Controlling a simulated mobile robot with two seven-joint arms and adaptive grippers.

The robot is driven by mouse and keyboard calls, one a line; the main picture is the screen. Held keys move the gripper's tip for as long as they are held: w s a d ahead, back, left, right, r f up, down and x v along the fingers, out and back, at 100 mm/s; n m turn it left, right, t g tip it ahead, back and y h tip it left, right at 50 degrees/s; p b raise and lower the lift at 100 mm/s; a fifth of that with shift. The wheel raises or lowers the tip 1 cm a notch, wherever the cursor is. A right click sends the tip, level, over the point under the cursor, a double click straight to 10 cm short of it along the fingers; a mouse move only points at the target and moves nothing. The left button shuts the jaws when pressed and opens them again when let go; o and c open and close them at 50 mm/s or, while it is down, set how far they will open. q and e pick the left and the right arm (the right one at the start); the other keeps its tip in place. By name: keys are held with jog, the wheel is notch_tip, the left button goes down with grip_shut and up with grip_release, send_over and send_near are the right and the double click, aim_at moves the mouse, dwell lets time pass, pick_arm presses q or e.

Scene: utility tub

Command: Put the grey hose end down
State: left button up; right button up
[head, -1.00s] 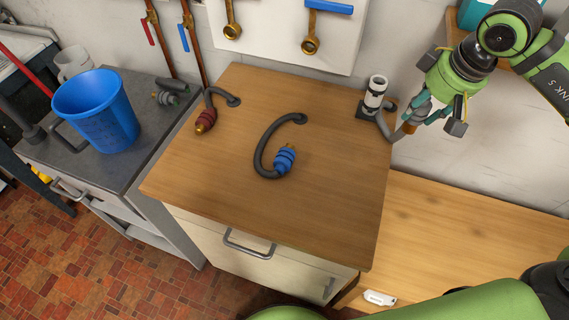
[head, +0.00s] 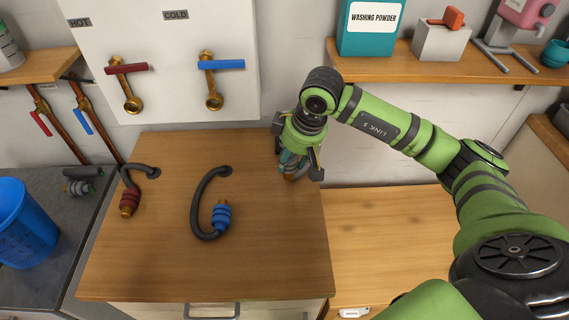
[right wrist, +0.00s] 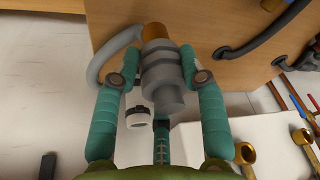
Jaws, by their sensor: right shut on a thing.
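My right gripper (head: 293,168) is over the back right corner of the wooden counter (head: 155,265). In the right wrist view its teal fingers (right wrist: 160,68) are shut around the grey hose end (right wrist: 162,78), which has ridged collars and a brown-orange tip. Its grey hose (right wrist: 112,52) curves away to the left. The tip shows against the wood; whether it touches cannot be told. In the head view the gripper hides most of the hose end. My left gripper is not in view.
A red hose end (head: 129,203) and a blue hose end (head: 221,216) lie on the counter. Brass taps with red (head: 126,69) and blue (head: 222,64) handles hang on the wall panel. A blue bucket (head: 22,225) stands left. The counter's front is clear.

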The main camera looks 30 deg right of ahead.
aim_at(286, 171)
jog(key=shift+w+a+f, duration=0.4)
jog(key=shift+a+f, duration=0.05)
notch_tip(286, 171, down, 3)
jog(key=shift+f+p, duration=0.15)
jog(key=shift+p, duration=0.75)
jog(key=shift+f, duration=0.3)
jog(key=shift+f, duration=0.15)
jog(key=o, duration=1.2)
